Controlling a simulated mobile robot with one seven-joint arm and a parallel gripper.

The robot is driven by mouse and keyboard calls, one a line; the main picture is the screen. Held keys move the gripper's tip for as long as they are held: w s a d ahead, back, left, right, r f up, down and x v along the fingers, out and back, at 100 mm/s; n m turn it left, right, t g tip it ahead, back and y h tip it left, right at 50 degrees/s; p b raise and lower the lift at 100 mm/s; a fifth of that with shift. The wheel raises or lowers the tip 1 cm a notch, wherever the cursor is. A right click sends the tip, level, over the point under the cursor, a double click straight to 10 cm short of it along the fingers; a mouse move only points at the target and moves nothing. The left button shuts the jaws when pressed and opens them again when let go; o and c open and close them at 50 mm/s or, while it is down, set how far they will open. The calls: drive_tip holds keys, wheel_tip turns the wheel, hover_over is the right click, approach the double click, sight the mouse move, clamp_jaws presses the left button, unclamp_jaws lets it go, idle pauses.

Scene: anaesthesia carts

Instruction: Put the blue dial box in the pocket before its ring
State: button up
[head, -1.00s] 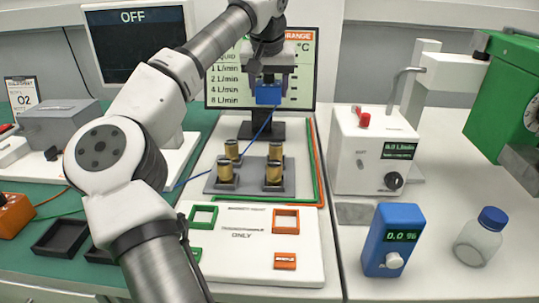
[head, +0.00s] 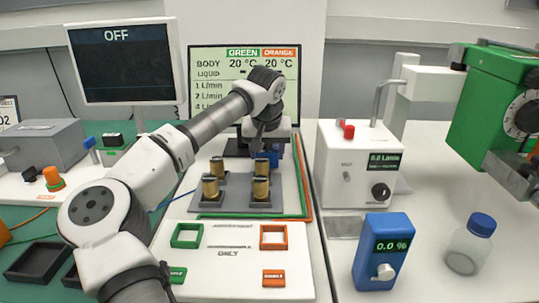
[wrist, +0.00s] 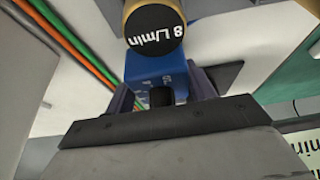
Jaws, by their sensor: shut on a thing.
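My gripper (head: 264,148) is shut on a small blue box (head: 275,155), low behind the brass posts on the grey plate. In the wrist view the blue box (wrist: 155,68) sits between the fingers, a black knob on its near face. A post top marked 8 L/min (wrist: 158,30) covers part of it. A green square frame (head: 187,236) and an orange square frame (head: 273,237) stand on the white board, nearer me. A larger blue box (head: 383,250) with a pale dial and a 0.0 % display stands upright at right, apart from my gripper.
Several brass posts (head: 210,189) rise from the grey plate close before the held box. Green and orange tubes (head: 303,190) run along the board's right side. A white machine (head: 345,165) and a blue-capped bottle (head: 470,245) stand at right. Black trays (head: 35,262) lie front left.

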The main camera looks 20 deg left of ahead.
drive_tip(key=shift+w+d+f, duration=0.2)
drive_tip(key=shift+d+f, duration=0.15)
drive_tip(key=shift+f, duration=0.2)
drive_tip(key=o, duration=1.4)
drive_tip(key=shift+f, duration=0.15)
